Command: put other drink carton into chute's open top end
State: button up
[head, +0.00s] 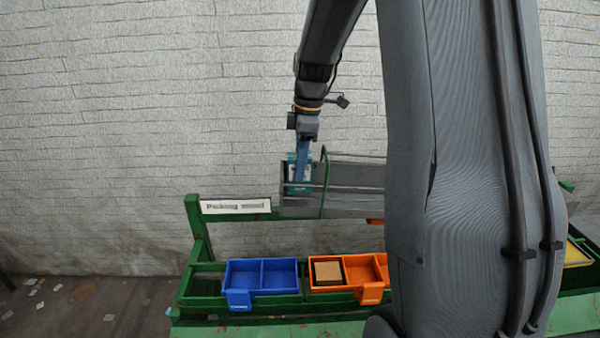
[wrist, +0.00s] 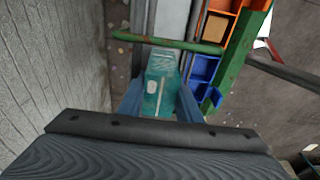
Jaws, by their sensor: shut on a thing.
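A teal drink carton (head: 299,172) is between the fingers of my gripper (head: 301,160), at the left end of the grey chute (head: 350,207). In the wrist view the carton (wrist: 162,82) sits between the two blue fingers (wrist: 160,100), and my gripper is shut on it. A green hoop (head: 325,180) crosses the chute just to the right of the carton; this hoop (wrist: 168,42) lies just beyond the carton in the wrist view. Thin rails pass in front of the carton in the head view. I cannot tell whether the carton touches the chute floor.
A blue bin (head: 243,275) and an orange bin (head: 325,275) stand on the green frame below. The orange bin holds a brown box (head: 328,271). A "Picking" sign (head: 235,205) is left of the chute. My arm hides the chute's right part. A wall stands behind.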

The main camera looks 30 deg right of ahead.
jog(key=shift+f+p, duration=0.35)
jog(key=shift+f, duration=1.2)
jog(key=shift+f, duration=0.2)
jog(key=o, duration=0.7)
jog(key=shift+r, duration=0.1)
jog(key=r+b, duration=0.1)
jog(key=r, duration=0.3)
jog(key=d+r+b, duration=0.1)
jog(key=r, duration=0.3)
jog(key=r+b, duration=0.1)
jog(key=r, duration=0.3)
jog(key=shift+s+d+r+b, duration=0.15)
jog(key=shift+s+b, duration=0.1)
jog(key=shift+b, duration=0.15)
